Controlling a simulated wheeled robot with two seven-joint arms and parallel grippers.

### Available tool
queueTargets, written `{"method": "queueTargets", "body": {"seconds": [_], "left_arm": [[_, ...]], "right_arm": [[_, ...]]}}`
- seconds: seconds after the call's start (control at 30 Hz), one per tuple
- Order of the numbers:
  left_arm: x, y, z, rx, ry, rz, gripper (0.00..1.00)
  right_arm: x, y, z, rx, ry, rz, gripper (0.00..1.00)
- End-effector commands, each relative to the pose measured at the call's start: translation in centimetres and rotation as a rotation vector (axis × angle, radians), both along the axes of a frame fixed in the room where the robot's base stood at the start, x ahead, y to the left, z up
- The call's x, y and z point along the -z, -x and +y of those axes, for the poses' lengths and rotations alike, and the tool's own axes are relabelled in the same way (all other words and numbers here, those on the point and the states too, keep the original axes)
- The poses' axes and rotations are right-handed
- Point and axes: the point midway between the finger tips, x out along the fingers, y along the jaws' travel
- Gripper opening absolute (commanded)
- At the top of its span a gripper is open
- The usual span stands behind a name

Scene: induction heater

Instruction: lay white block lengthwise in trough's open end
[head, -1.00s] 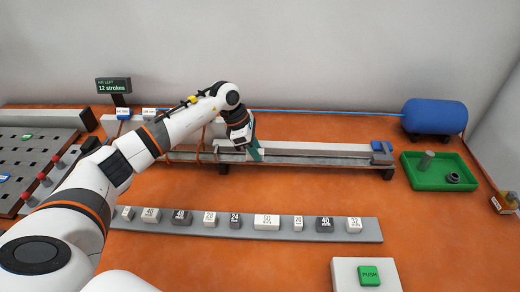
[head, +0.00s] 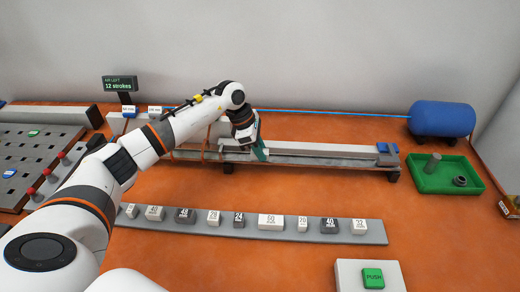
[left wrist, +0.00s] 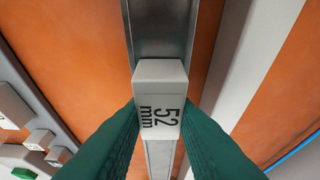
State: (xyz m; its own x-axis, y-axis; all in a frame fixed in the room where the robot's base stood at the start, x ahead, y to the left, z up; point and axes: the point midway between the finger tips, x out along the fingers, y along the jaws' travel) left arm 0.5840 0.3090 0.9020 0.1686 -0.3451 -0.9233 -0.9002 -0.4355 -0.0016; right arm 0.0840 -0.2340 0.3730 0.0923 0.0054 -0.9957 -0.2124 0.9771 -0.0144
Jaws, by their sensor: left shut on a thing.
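My left gripper (head: 261,152) is at the trough (head: 330,158), near the left part of its open stretch. In the left wrist view the green fingers are shut on a white block (left wrist: 161,88) marked "52 mm". The block is lined up over the grey metal channel of the trough (left wrist: 163,30), its long side along the channel. I cannot tell whether it touches the channel floor. In the head view the block is hidden by the gripper. My right gripper is not in view.
A grey strip (head: 255,230) with several marked white and dark blocks lies in front of the trough. A green tray (head: 425,184) with grey parts and a blue tank (head: 443,119) are at the right. A green PUSH button (head: 373,278) is at the front. Orange table is bare between.

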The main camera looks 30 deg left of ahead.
Motion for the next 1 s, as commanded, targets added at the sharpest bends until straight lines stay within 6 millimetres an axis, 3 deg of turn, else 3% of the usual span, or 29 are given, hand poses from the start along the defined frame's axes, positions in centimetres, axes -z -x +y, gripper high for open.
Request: {"method": "queueTargets", "body": {"seconds": [0.03, 0.2, 0.57, 1.0], "left_arm": [[0.2, 0.1, 0.0, 0.0, 0.0, 0.004, 0.27], [0.2, 0.1, 0.0, 0.001, -0.001, 0.005, 0.5], [-0.5, 0.1, 0.3, 0.0, -0.002, 0.001, 0.5], [-8.3, 1.6, 3.2, 0.0, -0.002, 0.001, 0.5]], "right_arm": [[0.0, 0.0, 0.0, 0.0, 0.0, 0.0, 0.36], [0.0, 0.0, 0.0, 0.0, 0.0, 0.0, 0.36], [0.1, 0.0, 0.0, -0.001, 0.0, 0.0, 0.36], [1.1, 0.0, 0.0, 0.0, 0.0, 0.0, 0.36]]}}
